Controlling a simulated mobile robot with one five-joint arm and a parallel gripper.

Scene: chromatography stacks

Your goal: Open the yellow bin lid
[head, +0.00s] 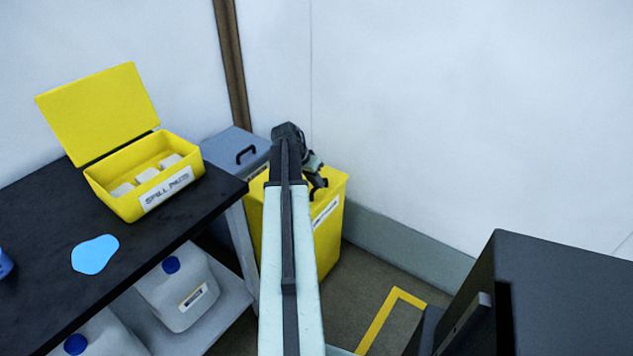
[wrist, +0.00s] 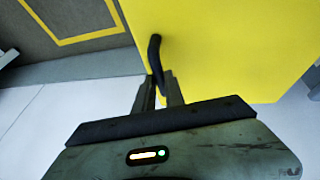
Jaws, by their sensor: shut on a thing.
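The yellow bin (head: 329,245) stands on the floor by the wall, partly hidden behind my arm in the head view. Its flat yellow lid (head: 336,180) appears down on top, though much of it is covered by my arm. In the wrist view, a yellow surface (wrist: 225,45) of the bin fills the upper right, with a black bar handle (wrist: 154,52) in front of it. My gripper (wrist: 160,88) is shut on the lower end of this handle. In the head view my gripper (head: 317,185) is over the bin's top, its fingertips hard to make out.
A dark bench (head: 55,210) at left carries an open yellow spill pads box (head: 128,203) and a blue patch (head: 95,254). Jugs (head: 180,290) stand on the shelf below. A grey-blue lidded bin (head: 232,152) adjoins the yellow one. A dark cabinet (head: 560,290) is at right.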

